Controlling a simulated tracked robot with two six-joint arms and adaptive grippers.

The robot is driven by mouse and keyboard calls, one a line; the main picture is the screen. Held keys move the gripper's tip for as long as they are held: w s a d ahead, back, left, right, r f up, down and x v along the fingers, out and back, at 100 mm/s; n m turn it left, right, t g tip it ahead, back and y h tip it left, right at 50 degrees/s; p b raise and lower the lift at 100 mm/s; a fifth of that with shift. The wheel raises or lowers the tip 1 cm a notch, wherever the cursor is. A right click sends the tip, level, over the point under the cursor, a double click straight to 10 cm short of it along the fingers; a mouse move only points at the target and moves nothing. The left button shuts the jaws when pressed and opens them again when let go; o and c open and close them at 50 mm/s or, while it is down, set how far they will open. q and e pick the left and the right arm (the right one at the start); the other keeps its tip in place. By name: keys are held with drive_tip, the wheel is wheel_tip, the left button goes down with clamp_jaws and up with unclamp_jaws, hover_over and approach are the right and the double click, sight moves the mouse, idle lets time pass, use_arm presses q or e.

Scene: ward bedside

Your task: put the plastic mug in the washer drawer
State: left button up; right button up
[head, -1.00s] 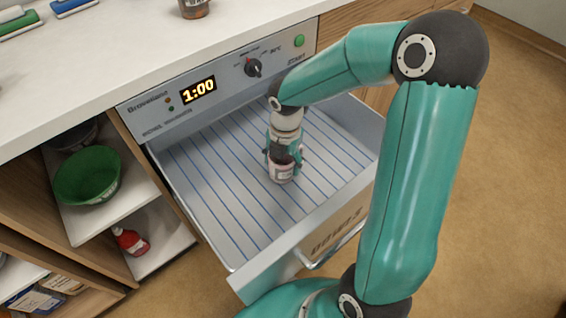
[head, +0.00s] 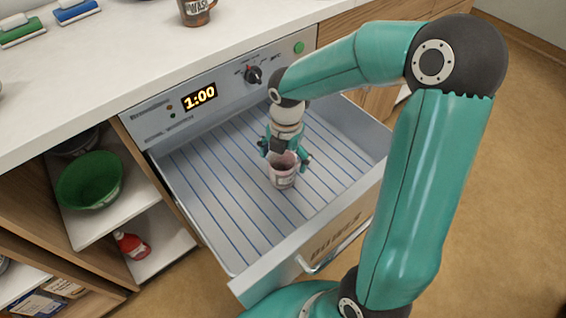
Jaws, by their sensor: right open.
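A pinkish mug (head: 283,177) with a pale label stands upright on the ribbed floor of the open washer drawer (head: 215,200), near its middle. My right gripper (head: 286,157) is open, with its fingers spread just above and behind the mug's rim. The gripper partly hides the rim, and I cannot tell if a finger still touches it. A second mug, brown with a label reading WASH (head: 197,11), stands on the counter. My left gripper is not in view.
The white counter (head: 120,60) lies above the washer panel (head: 215,93), whose display reads 1:00. Shelves at left hold a green bowl (head: 90,180) and a red bottle (head: 131,245). The drawer floor around the mug is free.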

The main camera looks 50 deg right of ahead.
wheel_tip(320, 180, up, 8)
drive_tip(key=p, duration=0.1)
drive_tip(key=shift+s+p, duration=0.15)
drive_tip(key=shift+p, duration=0.25)
